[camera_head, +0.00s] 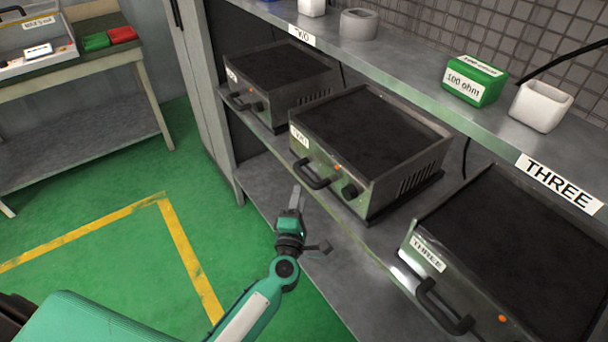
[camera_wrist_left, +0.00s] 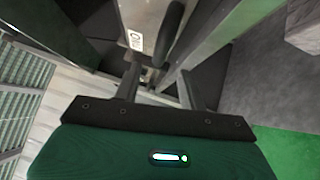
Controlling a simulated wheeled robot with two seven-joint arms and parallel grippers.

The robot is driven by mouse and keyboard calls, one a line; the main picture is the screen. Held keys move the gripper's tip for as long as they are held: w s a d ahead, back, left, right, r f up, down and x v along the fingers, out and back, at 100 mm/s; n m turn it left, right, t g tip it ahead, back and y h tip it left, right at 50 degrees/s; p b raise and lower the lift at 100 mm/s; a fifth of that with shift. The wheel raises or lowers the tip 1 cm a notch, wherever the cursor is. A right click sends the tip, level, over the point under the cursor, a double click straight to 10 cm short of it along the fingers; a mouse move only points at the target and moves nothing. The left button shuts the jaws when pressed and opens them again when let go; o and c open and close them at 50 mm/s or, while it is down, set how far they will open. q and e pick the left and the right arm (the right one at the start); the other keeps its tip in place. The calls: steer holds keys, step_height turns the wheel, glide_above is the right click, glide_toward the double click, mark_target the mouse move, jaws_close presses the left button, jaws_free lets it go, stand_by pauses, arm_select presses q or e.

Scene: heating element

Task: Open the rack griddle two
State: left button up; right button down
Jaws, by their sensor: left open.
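Rack griddle two (camera_head: 372,132) is the middle of three grey boxes with dark tops on the shelf. Its front carries a white label, a dark knob and a dark bar handle (camera_head: 310,176). My left gripper (camera_head: 296,192) is just below and in front of that handle in the head view, apart from it as far as I can tell. In the left wrist view my left gripper (camera_wrist_left: 158,78) has its two fingers spread, with nothing gripped between them. A dark handle (camera_wrist_left: 172,34) and a white label show just beyond the fingertips. My right gripper is out of view.
Griddle three (camera_head: 510,260) stands to the right, another griddle (camera_head: 280,75) to the left. The upper shelf (camera_head: 400,68) holds a green box (camera_head: 474,80) and a white cup (camera_head: 541,106). Green floor (camera_head: 120,260) is open at left, before a side table (camera_head: 80,125).

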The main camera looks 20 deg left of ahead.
mark_target(304, 176)
arm_select(q)
steer(key=w, duration=0.5)
steer(key=w+a+r, duration=0.1)
steer(key=w, duration=0.2)
steer(key=shift+w, duration=0.2)
jaws_close()
